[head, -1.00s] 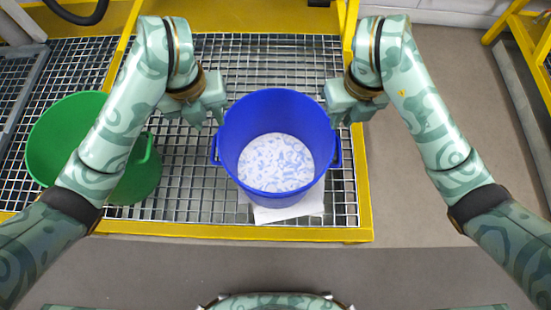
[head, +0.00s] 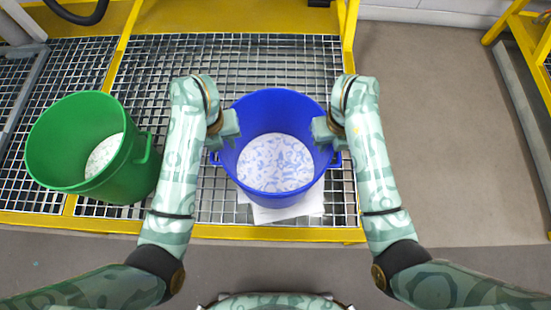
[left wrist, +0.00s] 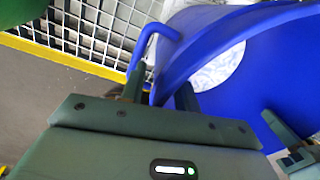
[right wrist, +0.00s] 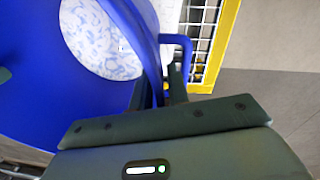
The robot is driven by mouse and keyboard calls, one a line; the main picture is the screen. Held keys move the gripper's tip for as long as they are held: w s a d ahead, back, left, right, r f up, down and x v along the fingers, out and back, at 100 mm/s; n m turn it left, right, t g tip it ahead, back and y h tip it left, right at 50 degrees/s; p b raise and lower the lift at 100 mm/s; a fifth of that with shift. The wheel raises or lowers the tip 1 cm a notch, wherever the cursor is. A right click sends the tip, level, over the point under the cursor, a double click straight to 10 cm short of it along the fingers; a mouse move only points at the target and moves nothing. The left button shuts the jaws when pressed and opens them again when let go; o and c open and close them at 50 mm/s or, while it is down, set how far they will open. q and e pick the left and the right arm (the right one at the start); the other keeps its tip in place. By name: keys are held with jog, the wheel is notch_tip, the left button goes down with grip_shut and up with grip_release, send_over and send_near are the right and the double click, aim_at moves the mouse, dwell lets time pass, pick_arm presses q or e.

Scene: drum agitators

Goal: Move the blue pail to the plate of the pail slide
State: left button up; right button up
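The blue pail (head: 273,105) stands upright on the grating near its front edge, with a white and blue speckled surface inside. It has a handle on each side. My left gripper (head: 222,137) is at the pail's left rim. In the left wrist view its fingers (left wrist: 160,92) stand apart, on either side of the wall by a handle. My right gripper (head: 328,137) is at the right rim. In the right wrist view its fingers (right wrist: 158,88) also stand apart astride the wall. Firm contact cannot be made out. I cannot identify the slide's plate.
A green pail (head: 85,150) stands on the grating to the left, close to my left arm. A white sheet (head: 290,210) shows under the blue pail. Yellow rails (head: 250,234) edge the grating. Open floor (head: 430,130) lies to the right.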

pick_arm(q)
jog(key=c, duration=0.4)
pick_arm(e)
grip_shut()
pick_arm(q)
grip_shut()
jog(key=shift+w+a+r, duration=0.1)
jog(key=shift+w, duration=0.05)
pick_arm(e)
jog(key=shift+w+d+r, duration=0.1)
dwell(0.5)
